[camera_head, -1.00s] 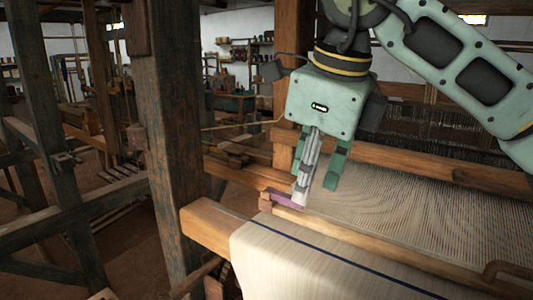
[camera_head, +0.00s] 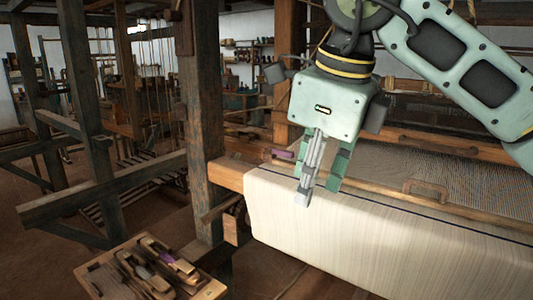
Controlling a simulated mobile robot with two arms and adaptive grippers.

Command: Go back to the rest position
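My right gripper (camera_head: 320,188) hangs from the upper right, fingers pointing down. Its fingers are apart with nothing seen between them. It is in front of the loom, over the cream cloth (camera_head: 380,220) that wraps the front beam. My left gripper is not in view. A small purple piece (camera_head: 283,155) sits at the loom's left end, left of my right gripper and apart from its fingertips in the picture.
A wooden tray (camera_head: 95,281) with several shuttles stands at the lower left. A thick dark post (camera_head: 203,130) rises left of the cloth. A wooden bar with a handle (camera_head: 425,189) lies across the warp. Dark loom timbers fill the left.

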